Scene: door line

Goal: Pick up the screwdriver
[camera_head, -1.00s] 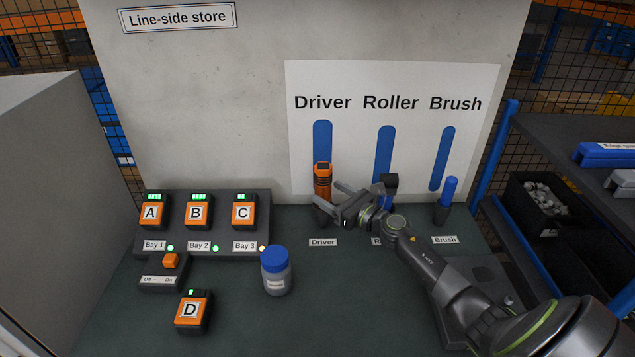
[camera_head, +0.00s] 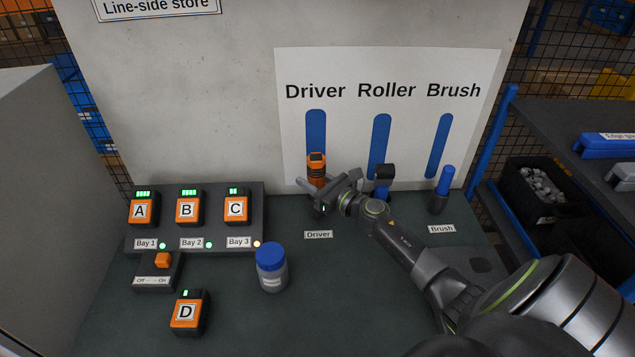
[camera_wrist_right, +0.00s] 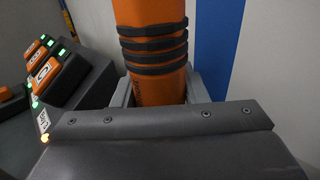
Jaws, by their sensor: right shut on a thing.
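The screwdriver (camera_head: 317,166) has an orange handle with black bands. It stands upright in its place behind the "Driver" label, in front of the leftmost blue outline on the board. In the right wrist view its handle (camera_wrist_right: 150,45) rises close up between my fingers. My right gripper (camera_head: 317,190) reaches in from the right and is shut on the handle's lower part. The screwdriver's lower end is hidden behind my gripper. My left gripper is not in view.
The roller (camera_head: 385,178) stands just behind my right wrist, and the blue brush (camera_head: 445,183) stands further right. A blue-lidded jar (camera_head: 271,268) is in front. A charger with batteries A, B and C (camera_head: 237,209) is at left, with battery D (camera_head: 187,312) loose before it.

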